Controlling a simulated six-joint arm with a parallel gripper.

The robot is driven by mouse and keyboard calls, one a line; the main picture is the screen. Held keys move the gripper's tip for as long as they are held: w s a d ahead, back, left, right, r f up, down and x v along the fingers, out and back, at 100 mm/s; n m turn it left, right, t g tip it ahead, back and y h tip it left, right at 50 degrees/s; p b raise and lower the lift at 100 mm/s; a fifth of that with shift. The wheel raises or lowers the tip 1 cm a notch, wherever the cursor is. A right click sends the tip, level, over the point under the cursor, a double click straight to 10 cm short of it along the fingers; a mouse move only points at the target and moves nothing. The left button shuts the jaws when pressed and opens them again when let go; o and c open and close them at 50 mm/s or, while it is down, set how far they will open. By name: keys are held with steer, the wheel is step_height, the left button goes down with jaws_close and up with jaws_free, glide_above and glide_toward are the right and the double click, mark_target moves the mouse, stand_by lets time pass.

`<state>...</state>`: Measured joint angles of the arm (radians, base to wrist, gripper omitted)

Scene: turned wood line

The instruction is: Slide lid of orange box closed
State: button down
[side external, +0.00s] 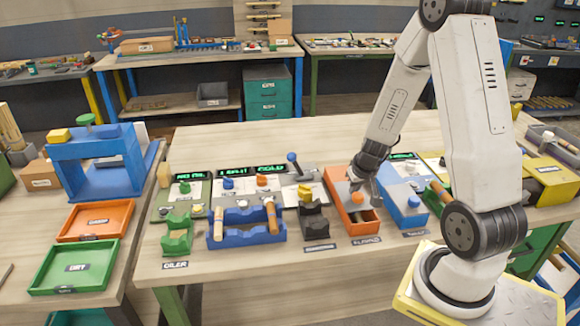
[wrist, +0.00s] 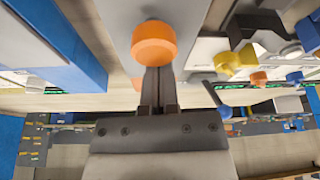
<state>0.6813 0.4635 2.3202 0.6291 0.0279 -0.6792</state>
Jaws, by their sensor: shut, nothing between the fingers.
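The orange box (side external: 333,188) stands on the workbench in the side external view. Its front part is open and shows a dark inside with a light piece in it. The grey lid (wrist: 187,12) shows in the wrist view and carries a round orange knob (wrist: 153,43). The knob also shows in the side external view (side external: 357,198). My gripper (side external: 357,184) is shut and empty, low over the box at the back side of the knob. In the wrist view my fingertips (wrist: 158,72) are right at the knob; I cannot tell whether they touch it.
A blue box (side external: 405,218) with a blue knob stands close on the right. A black holder (side external: 313,222) and a blue rack (side external: 246,236) with wooden pieces stand on the left. Panels with displays and a blue-topped lever (side external: 292,157) stand behind.

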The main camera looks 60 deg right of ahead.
steer(key=shift+w+d, duration=0.3)
steer(key=shift+w, duration=0.1)
steer(key=shift+w+d, duration=0.45)
steer(key=shift+w, duration=0.2)
steer(key=shift+w+d, duration=0.45)
steer(key=shift+w, duration=0.15)
steer(key=v, duration=1)
steer(key=g+y, duration=0.3)
glide_above(344, 187)
steer(key=shift+w+d+f+g+y, duration=0.1)
steer(key=shift+w+d+g+y, duration=0.35)
steer(key=shift+w+d+g, duration=0.35)
steer(key=shift+w+d+g+y, duration=0.45)
steer(key=shift+w+g, duration=0.1)
steer(key=shift+g, duration=0.45)
steer(key=shift+f, duration=0.15)
